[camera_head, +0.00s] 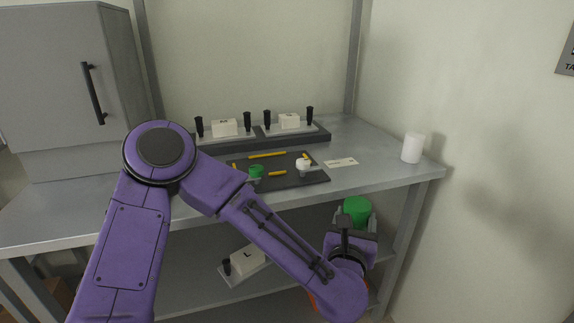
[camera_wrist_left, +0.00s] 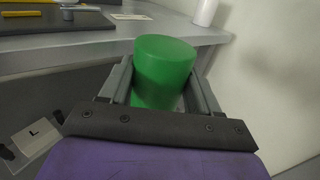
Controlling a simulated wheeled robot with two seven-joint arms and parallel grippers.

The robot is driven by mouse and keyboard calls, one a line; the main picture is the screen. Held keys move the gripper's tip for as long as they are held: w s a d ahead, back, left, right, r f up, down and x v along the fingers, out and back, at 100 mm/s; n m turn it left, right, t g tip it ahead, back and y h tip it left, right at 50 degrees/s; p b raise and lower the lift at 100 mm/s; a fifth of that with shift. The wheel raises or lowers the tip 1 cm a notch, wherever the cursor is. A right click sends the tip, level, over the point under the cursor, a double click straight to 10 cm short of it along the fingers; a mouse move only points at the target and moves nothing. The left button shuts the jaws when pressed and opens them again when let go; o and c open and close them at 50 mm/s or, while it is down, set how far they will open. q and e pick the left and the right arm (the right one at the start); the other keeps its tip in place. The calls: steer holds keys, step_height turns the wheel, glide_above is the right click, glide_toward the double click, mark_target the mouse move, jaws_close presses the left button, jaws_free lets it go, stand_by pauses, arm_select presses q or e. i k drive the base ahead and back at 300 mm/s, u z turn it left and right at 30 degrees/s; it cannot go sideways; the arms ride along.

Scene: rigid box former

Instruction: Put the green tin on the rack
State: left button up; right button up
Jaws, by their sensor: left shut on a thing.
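My left gripper (camera_head: 355,228) is at the right front, below the level of the bench top and before its front edge. It is shut on the green tin (camera_head: 357,208). In the left wrist view the green tin (camera_wrist_left: 165,68) stands nearly upright between the two fingers (camera_wrist_left: 162,88), its plain top and side showing. What may be the rack is a dark raised strip (camera_head: 318,138) at the back of the bench, carrying black-knobbed plates with white blocks. My right gripper is not in view.
The grey bench top (camera_head: 387,148) holds a dark mat (camera_head: 300,181) with yellow strips, a small green piece (camera_head: 256,171) and a white-topped piece (camera_head: 302,164). A white cylinder (camera_head: 412,148) stands near the right end. A block marked L (camera_head: 248,257) sits on the lower shelf. A grey cabinet (camera_head: 60,90) stands left.

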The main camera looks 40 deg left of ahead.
mark_target(68, 206)
steer(key=z, duration=0.55)
steer(key=k, duration=1.35)
steer(key=u, duration=1.5)
steer(key=i, duration=0.1)
steer(key=u, duration=0.3)
